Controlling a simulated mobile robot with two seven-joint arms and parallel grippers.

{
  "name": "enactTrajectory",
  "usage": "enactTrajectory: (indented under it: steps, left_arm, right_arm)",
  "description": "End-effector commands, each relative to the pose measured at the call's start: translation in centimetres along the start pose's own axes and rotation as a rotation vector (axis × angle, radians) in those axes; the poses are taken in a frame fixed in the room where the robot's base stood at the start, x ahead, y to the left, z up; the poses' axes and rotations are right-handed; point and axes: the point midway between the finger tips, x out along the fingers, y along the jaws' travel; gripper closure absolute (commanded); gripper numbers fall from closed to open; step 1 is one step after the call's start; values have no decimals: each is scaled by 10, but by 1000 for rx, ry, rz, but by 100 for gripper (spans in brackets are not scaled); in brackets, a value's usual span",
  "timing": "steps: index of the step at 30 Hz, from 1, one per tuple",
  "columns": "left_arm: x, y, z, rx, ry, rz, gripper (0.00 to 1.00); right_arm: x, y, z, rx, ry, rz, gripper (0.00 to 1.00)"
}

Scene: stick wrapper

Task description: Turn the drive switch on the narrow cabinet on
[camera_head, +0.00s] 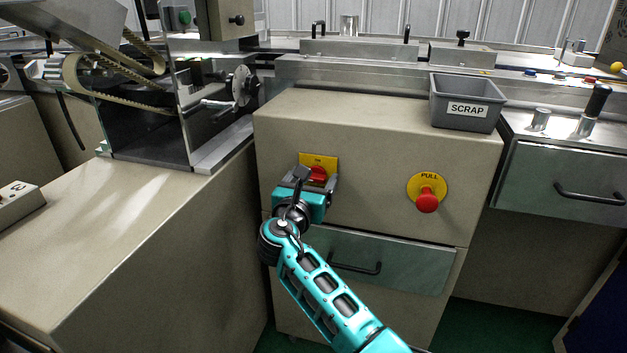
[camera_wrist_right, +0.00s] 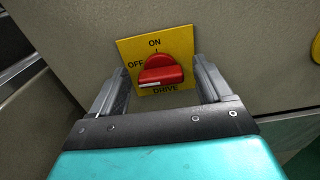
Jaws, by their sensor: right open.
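The drive switch is a red knob (camera_head: 317,174) on a yellow plate (camera_head: 325,160) on the front of the narrow beige cabinet (camera_head: 375,135). In the right wrist view the knob (camera_wrist_right: 161,70) lies sideways, with its white mark at the left end towards OFF. ON is printed at the top of the plate (camera_wrist_right: 180,45) and DRIVE below. My right gripper (camera_head: 314,185) is at the switch, with its fingers open. In the wrist view its fingers (camera_wrist_right: 160,82) stand left and right of the knob, with a gap on each side. My left gripper is not in view.
A red PULL button (camera_head: 427,202) sticks out to the right on the same cabinet front. A drawer with a dark handle (camera_head: 355,267) is below. A grey SCRAP bin (camera_head: 467,102) stands on top. A machine with a belt (camera_head: 120,75) is at the left.

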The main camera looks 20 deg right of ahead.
Motion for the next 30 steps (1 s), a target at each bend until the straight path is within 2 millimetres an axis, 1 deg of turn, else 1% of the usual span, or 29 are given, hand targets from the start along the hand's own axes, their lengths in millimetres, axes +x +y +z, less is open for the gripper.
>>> enactTrajectory:
  steps: [2, 19, 25, 30]
  left_arm:
    - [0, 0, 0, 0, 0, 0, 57]
    - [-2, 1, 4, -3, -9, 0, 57]
    - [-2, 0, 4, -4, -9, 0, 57]
    - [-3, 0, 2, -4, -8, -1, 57]
  right_arm:
    - [0, 0, 0, 1, 0, 0, 22]
    - [0, 0, 0, 0, 0, 0, 77]
    - [0, 0, 0, 12, 0, 1, 77]
    - [0, 0, 0, 63, 0, 1, 77]
